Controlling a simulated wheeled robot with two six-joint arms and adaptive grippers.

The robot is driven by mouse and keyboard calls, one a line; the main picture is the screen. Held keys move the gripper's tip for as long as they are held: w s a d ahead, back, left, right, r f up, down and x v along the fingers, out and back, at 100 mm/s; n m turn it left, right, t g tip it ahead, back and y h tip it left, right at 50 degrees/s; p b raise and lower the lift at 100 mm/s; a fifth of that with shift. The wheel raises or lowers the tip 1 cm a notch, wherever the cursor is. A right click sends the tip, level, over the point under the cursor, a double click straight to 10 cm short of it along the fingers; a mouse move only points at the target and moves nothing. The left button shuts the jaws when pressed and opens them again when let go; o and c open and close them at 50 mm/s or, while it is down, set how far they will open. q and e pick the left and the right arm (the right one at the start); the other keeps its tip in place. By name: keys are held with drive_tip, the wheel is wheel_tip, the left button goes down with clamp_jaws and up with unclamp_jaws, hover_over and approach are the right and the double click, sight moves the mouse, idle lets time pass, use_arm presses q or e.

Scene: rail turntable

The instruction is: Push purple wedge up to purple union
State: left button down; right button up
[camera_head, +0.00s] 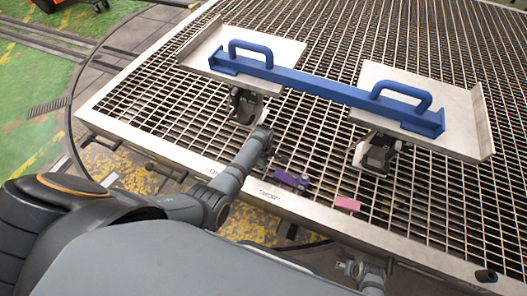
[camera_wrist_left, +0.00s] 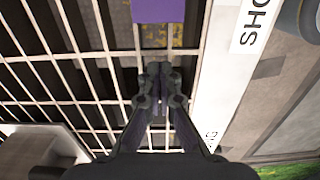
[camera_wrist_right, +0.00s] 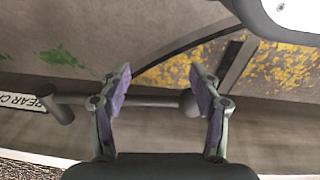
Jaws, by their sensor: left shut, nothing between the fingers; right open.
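In the head view, a small purple piece (camera_head: 286,178) lies on the grating near the front rim, with a darker purple piece (camera_head: 304,181) touching or close to its right end. I cannot tell for sure which is the wedge and which the union. My left gripper (camera_wrist_left: 157,72) is shut and empty, pointing down at the grating. In the left wrist view, a flat purple face (camera_wrist_left: 158,10) shows just beyond the fingertips, apart from them and cut off by the top edge. My right gripper (camera_wrist_right: 160,80) is open and empty, away from the purple pieces.
A pink block (camera_head: 347,203) lies right of the purple pieces. A blue bar with two handles (camera_head: 310,83) spans two metal plates (camera_head: 410,90) behind, on dark supports (camera_head: 378,153). The metal rim (camera_head: 240,195) runs along the front. Grating around the pieces is mostly clear.

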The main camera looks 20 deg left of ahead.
use_arm(q)
drive_tip(key=r+p, duration=0.2)
drive_tip(key=r, duration=0.4)
drive_tip(key=shift+d, duration=0.2)
drive_tip(key=shift+r+p, duration=0.8)
drive_tip(key=shift+r, duration=1.15)
use_arm(e)
drive_tip(key=s+d+f, duration=0.1)
drive_tip(key=s+f, duration=0.3)
drive_tip(key=s, duration=0.3)
drive_tip(key=shift+d+f, duration=0.35)
drive_tip(key=shift+s, duration=0.1)
